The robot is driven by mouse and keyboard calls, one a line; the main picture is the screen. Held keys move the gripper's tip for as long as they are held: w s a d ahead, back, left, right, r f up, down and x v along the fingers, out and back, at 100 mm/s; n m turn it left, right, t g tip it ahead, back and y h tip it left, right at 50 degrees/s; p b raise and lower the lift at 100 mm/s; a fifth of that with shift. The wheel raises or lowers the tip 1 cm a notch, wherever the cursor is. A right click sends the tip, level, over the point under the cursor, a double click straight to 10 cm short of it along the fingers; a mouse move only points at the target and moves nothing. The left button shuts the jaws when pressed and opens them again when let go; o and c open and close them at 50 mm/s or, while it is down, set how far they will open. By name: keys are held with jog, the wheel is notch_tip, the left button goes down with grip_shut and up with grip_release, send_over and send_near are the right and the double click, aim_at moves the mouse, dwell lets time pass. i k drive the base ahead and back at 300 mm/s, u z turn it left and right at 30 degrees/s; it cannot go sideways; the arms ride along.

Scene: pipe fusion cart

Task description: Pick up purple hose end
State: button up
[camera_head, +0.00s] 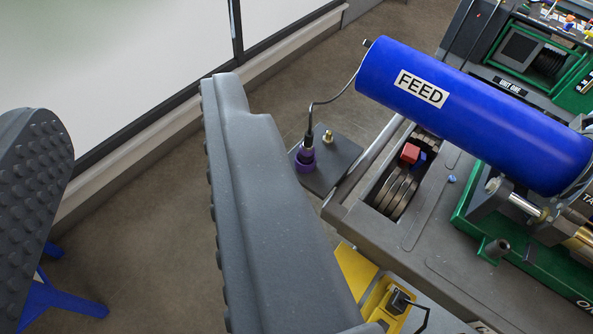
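The purple hose end (305,160) is a small purple fitting with a black upper part. It stands upright on a dark grey plate (343,157) at the cart's left side. A thin black hose (335,101) runs from its top up to the blue FEED cylinder (470,112). My gripper (132,100) shows as two large grey fingers with studded inner faces, wide apart with nothing between them. The hose end is outside the gap, just right of the right finger, which may hide part of the plate.
A brass fitting (328,137) stands on the plate beside the hose end. The grey cart (420,230) carries red and blue blocks, dark discs and green frames. A yellow part (360,275) lies below. Floor and a wall with a white baseboard are at left.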

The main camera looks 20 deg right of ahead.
aim_at(306, 151)
jog(key=z, duration=0.15)
jog(key=i, duration=0.85)
jog(key=u, duration=0.1)
